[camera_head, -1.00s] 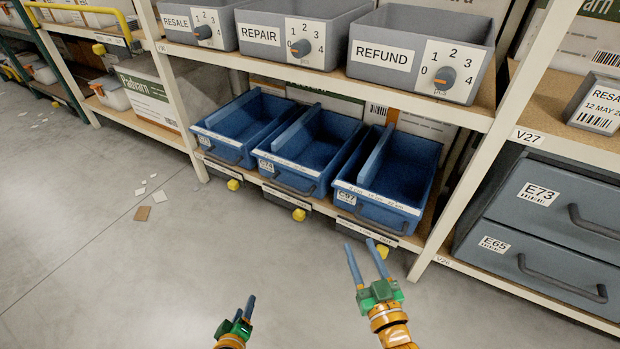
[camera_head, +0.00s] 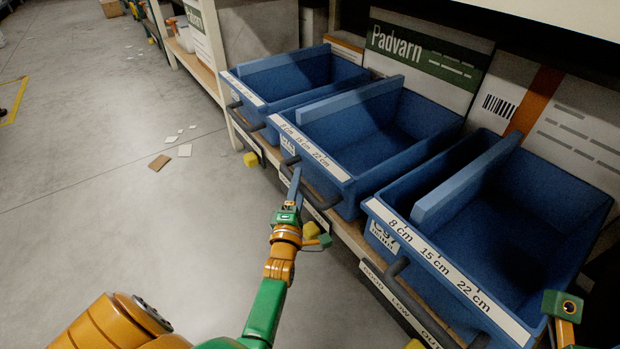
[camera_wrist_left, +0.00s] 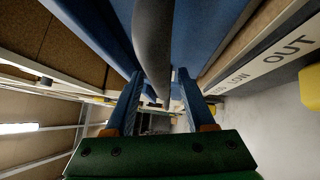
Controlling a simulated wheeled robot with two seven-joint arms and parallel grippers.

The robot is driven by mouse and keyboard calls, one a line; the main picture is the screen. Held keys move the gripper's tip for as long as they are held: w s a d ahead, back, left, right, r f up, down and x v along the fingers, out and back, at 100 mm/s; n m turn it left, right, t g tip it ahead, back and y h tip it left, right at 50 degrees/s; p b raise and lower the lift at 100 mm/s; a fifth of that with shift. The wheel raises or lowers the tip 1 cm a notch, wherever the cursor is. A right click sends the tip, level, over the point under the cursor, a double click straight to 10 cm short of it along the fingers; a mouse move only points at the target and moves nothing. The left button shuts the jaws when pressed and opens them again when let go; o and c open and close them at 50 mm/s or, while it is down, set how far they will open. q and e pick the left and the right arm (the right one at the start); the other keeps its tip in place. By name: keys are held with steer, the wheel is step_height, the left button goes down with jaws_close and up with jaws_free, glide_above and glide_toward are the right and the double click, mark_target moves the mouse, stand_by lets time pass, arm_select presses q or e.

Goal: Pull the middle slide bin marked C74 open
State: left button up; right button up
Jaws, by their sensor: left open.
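The middle blue slide bin (camera_head: 346,191) sits on the shelf between two like bins. A dark bar handle (camera_head: 289,160) runs across its front; its small label is partly hidden. My left gripper (camera_head: 294,178) is open at this handle, its fingers pointing up along the bin's front. In the left wrist view, the dark handle (camera_wrist_left: 152,45) passes between the two open fingers (camera_wrist_left: 152,85), with blue bin wall behind it; I cannot tell whether they touch. A green and orange part of my right arm (camera_head: 562,305) shows at the lower right; its fingers cannot be made out.
The right blue bin (camera_head: 385,240) and left blue bin (camera_head: 262,117) flank the middle one. Yellow knobs (camera_head: 250,159) stick out below the shelf edge. Padvarn cartons (camera_head: 425,60) stand behind. The floor at left is open, with paper scraps (camera_head: 160,162).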

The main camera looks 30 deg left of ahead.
arm_select(q)
steer(key=b+x, duration=0.1)
steer(key=x, duration=0.2)
steer(key=shift+w+a, duration=0.1)
steer(key=shift+w, duration=0.1)
jaws_close()
stand_by(1.2)
